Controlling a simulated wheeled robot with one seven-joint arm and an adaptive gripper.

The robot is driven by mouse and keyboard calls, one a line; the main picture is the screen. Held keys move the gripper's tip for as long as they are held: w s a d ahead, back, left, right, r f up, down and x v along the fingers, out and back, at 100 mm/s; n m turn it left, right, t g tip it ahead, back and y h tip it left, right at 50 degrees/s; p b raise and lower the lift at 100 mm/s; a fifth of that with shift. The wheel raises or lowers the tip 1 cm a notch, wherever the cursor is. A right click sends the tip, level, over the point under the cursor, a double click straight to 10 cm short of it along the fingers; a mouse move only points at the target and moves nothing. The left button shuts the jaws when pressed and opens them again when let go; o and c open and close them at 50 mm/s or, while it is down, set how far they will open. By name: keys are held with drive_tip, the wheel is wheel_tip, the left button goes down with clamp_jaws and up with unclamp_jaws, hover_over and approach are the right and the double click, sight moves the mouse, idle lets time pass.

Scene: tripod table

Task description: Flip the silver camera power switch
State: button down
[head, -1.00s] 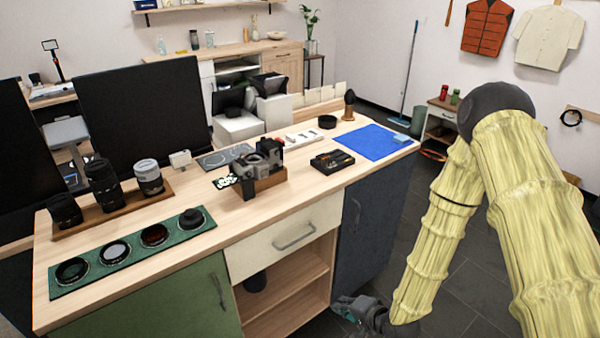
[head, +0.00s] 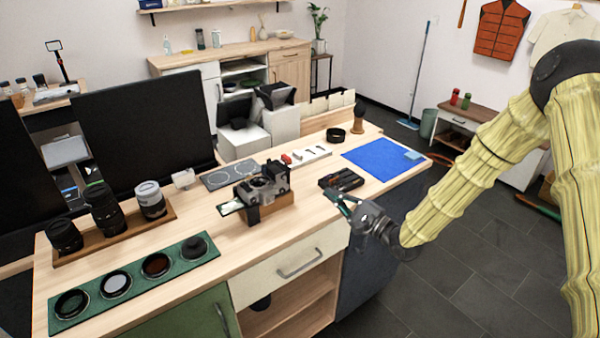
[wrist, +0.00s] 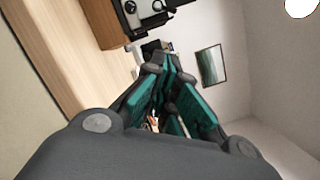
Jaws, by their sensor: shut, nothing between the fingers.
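The silver and black camera (head: 268,182) sits on a small wooden block (head: 277,207) near the middle of the wooden counter (head: 225,240). Its power switch is too small to make out in the head view. My gripper (head: 340,200) is shut and empty at the counter's front edge, to the right of the camera and apart from it. In the wrist view, my gripper (wrist: 166,62) has its teal-padded fingers together. Part of the camera (wrist: 150,12) shows beyond them at the top, on its wooden block (wrist: 100,22).
A black battery charger (head: 341,181) lies just behind my gripper. A blue mat (head: 385,158) is at the right end. A green mat with round filters (head: 135,283) and a wooden tray of lenses (head: 115,237) are at the left. A drawer handle (head: 300,264) protrudes below.

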sight(288, 171)
drive_tip(key=p+x, duration=0.2)
drive_tip(key=x, duration=0.7)
drive_tip(key=shift+w+a, duration=0.1)
drive_tip(key=shift+w, duration=0.3)
drive_tip(key=shift+s+a+r+p, duration=0.95)
drive_tip(key=shift+a+r, duration=0.15)
drive_tip(key=shift+a, duration=0.1)
